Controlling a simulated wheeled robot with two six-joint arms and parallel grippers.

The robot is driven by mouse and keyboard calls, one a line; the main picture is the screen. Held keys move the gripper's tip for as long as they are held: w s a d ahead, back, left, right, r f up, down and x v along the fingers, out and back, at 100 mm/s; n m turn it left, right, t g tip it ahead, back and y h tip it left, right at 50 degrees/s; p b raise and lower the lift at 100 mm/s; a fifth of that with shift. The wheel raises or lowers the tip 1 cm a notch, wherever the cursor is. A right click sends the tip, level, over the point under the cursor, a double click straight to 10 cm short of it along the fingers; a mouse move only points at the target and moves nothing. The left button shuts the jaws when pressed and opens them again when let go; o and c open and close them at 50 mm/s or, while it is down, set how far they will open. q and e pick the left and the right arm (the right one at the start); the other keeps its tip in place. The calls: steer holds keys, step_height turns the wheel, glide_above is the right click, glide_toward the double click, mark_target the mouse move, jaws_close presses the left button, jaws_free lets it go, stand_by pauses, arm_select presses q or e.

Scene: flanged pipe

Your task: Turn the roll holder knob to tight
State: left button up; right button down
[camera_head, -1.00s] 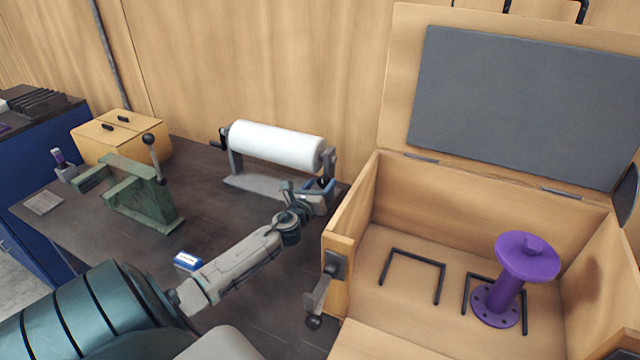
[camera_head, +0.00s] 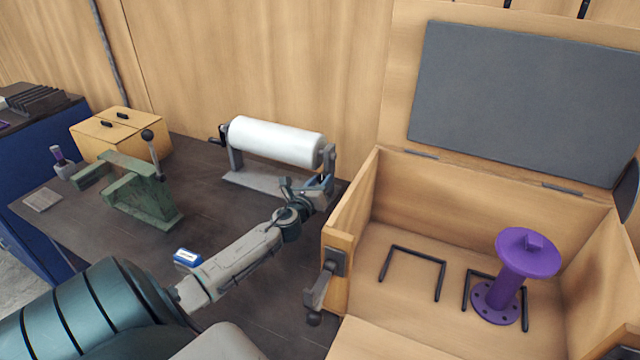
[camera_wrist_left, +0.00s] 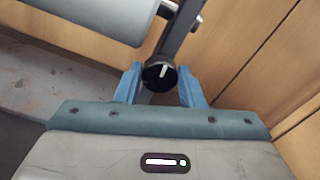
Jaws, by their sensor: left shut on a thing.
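The roll holder carries a white roll (camera_head: 275,141) between two grey uprights on a flat base (camera_head: 262,184) at the back of the dark table. Its knob (camera_wrist_left: 159,75) is black and round with a white mark, at the foot of the right upright in the left wrist view. My left gripper (camera_wrist_left: 160,82) has its blue fingers on both sides of the knob and is shut on it. In the head view my left gripper (camera_head: 318,184) is at the roll holder's right end and hides the knob. My right gripper is not in view.
An open wooden crate (camera_head: 337,240) with a purple flanged pipe (camera_head: 527,255) stands at right, close to my left arm.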

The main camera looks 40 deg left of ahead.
arm_select(q)
steer(key=n+b, duration=0.2)
steer(key=n, duration=0.2)
steer(key=shift+f, duration=0.1)
steer(key=n+b, duration=0.2)
steer(key=n, duration=0.2)
steer(key=shift+a+f+n+b, duration=0.1)
steer(key=shift+n+b, duration=0.2)
steer(key=shift+b, duration=0.05)
steer(key=n+b, duration=0.1)
steer(key=n, duration=0.1)
steer(key=shift+n+b, duration=0.3)
steer(key=shift+n, duration=0.1)
steer(key=shift+n+b, duration=0.7)
steer(key=shift+n, duration=0.5)
steer(key=shift+n+b, duration=0.6)
steer(key=shift+n, duration=0.9)
steer(key=o, duration=1)
